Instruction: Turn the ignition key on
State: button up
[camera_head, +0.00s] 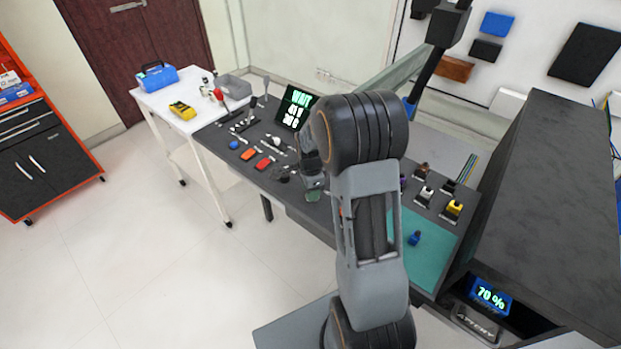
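My arm fills the middle of the view and bends down over the dark control bench (222,140). My gripper (312,186) is at its end, low over the bench's front edge, small and partly covered by the arm. Its fingers cannot be made out, nor whether it holds anything. The ignition key cannot be picked out for certain. Small dark parts (281,176) lie just left of the gripper. A row of blue (234,144), orange (249,154) and red (265,163) pieces sits farther left. A black display (295,108) with green text stands behind them.
A white cart (170,96) with a blue toolbox (156,76) and a yellow meter (182,110) stands left. Connectors (453,210) and a teal mat (432,262) lie right, beside a large dark cabinet (560,190).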

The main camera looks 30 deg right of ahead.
notch_tip(320, 180, up, 13)
jog(key=shift+r, duration=0.2)
dwell(0.3)
dwell(0.4)
jog(key=s+a+r+n+t, duration=0.1)
jog(key=s+a+n, duration=0.3)
jog(key=s+n, duration=0.4)
jog(key=s+a+r+n+t, duration=0.2)
jog(key=s+a+n, duration=0.3)
jog(key=s+n, duration=0.3)
jog(key=n, duration=0.3)
jog(key=shift+s+t, duration=0.25)
jog(key=shift+t, duration=0.05)
